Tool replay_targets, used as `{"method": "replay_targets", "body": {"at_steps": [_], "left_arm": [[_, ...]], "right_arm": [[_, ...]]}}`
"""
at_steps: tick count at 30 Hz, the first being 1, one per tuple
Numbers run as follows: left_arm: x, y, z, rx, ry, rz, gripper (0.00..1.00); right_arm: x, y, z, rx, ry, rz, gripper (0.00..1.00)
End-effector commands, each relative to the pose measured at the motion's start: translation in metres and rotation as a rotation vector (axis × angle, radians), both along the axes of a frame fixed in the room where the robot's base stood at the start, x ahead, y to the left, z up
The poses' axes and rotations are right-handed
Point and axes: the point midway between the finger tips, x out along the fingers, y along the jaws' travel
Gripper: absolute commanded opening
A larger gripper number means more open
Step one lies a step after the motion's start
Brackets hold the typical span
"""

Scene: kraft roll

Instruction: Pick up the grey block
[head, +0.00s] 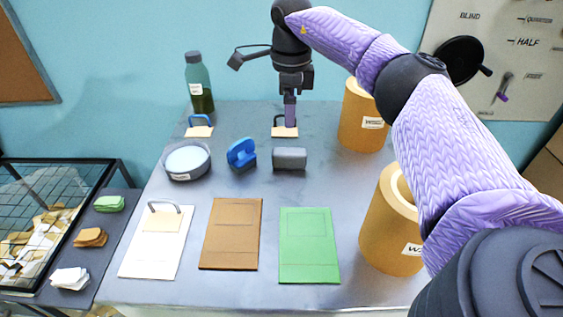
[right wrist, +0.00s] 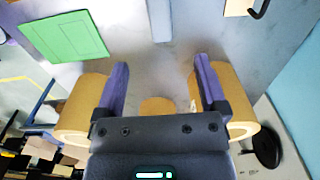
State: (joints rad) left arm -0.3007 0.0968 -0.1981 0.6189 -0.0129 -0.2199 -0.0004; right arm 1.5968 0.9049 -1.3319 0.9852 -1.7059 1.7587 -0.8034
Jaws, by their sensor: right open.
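The grey block (head: 289,158) lies on the table, right of the blue tool and behind the green card. My right gripper (head: 290,112) points down behind the block in the head view, close to a tan piece with a dark handle (head: 284,131). Its purple fingers stand apart in the right wrist view (right wrist: 161,70), with nothing held between them. A pale grey shape at the top edge there may be the block, but I cannot tell for sure. My left gripper is not in view.
Two kraft rolls (head: 362,120) (head: 393,225) stand at the right under my right arm. A blue tool (head: 241,154), a round dish (head: 187,160) and a bottle (head: 199,85) are left. White, brown and green (head: 309,246) cards lie in front.

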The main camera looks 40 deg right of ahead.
Motion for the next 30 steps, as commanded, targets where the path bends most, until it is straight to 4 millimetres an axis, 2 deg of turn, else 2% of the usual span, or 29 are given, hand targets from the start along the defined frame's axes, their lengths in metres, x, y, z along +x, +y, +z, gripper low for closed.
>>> {"method": "replay_targets", "body": {"at_steps": [1,4,14,18,21,29,30], "left_arm": [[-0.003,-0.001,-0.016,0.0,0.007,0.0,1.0],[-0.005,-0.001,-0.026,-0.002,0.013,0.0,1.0],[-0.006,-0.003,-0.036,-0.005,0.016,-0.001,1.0],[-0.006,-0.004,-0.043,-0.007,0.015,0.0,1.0],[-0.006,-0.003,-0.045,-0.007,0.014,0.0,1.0],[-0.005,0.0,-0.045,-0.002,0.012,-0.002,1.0],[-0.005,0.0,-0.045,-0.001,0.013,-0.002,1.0]], "right_arm": [[0.001,0.0,-0.017,0.0,0.004,0.0,0.91],[0.001,0.0,-0.029,0.0,0.006,0.0,0.91],[0.0,0.0,-0.078,0.0,0.008,0.001,0.91],[-0.003,-0.003,-0.108,0.001,0.01,-0.001,0.91],[-0.003,-0.002,-0.123,0.0,0.009,0.0,0.91],[-0.003,-0.002,-0.126,0.0,0.006,0.001,0.91],[-0.003,-0.002,-0.126,0.0,0.006,0.001,0.83]]}}
